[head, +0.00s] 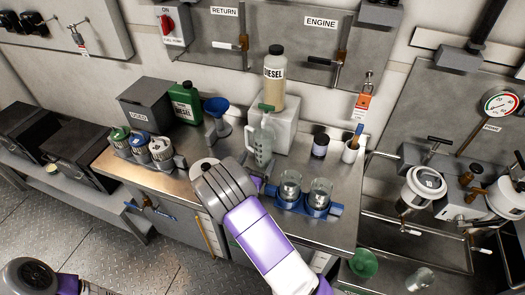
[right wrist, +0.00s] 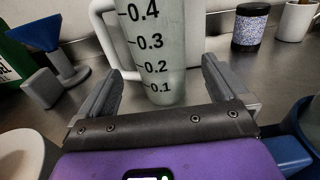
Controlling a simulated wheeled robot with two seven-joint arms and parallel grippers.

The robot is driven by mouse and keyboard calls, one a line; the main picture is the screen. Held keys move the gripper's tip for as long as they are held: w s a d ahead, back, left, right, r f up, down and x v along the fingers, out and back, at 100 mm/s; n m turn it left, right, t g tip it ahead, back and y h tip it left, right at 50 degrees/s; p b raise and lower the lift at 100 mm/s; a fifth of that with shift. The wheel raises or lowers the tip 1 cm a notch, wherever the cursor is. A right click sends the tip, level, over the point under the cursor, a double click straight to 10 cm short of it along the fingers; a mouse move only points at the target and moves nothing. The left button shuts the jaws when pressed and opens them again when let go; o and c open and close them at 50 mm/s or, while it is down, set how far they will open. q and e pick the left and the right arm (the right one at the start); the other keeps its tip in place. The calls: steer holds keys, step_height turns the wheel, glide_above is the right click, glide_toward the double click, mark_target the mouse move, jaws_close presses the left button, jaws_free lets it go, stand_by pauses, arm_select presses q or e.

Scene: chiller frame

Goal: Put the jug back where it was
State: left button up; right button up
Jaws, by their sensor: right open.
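The clear measuring jug (head: 262,146) stands upright on the steel worktop, in front of the white block. In the right wrist view the jug (right wrist: 155,50) shows dark marks from 0.1 to 0.4, with its pale handle (right wrist: 103,40) on the left. My right gripper (right wrist: 159,70) is open, low over the worktop, with one finger to each side of the jug's lower part. No firm contact shows. In the head view my right wrist hides most of that gripper. At the bottom left only a part of my left arm shows, without its gripper.
A blue funnel (head: 217,107) and a green can (head: 185,103) stand left of the jug. A blue holder with two glass jars (head: 290,185) is close on the right. A diesel bottle (head: 273,78) stands on the white block (head: 285,125). A dark jar (head: 320,146) and a cup (head: 351,151) stand farther right.

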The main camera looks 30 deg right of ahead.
steer(key=v, duration=0.5)
steer(key=shift+s+a+p, duration=0.2)
steer(key=shift+p, duration=0.15)
